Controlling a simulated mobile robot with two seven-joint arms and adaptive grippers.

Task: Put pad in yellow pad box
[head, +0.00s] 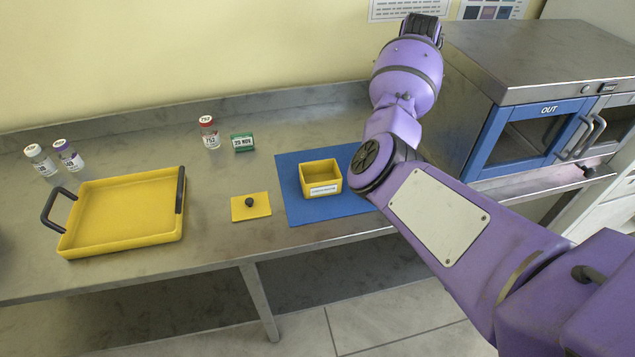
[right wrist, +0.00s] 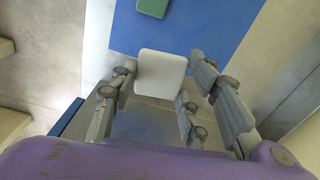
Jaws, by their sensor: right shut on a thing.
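A white pad (right wrist: 160,75) with rounded corners shows in the right wrist view. My right gripper (right wrist: 163,80) is shut on it, with fingers at both sides of the pad. My left gripper is not in view.
A yellow tray (head: 120,215) with black handles lies at the left.

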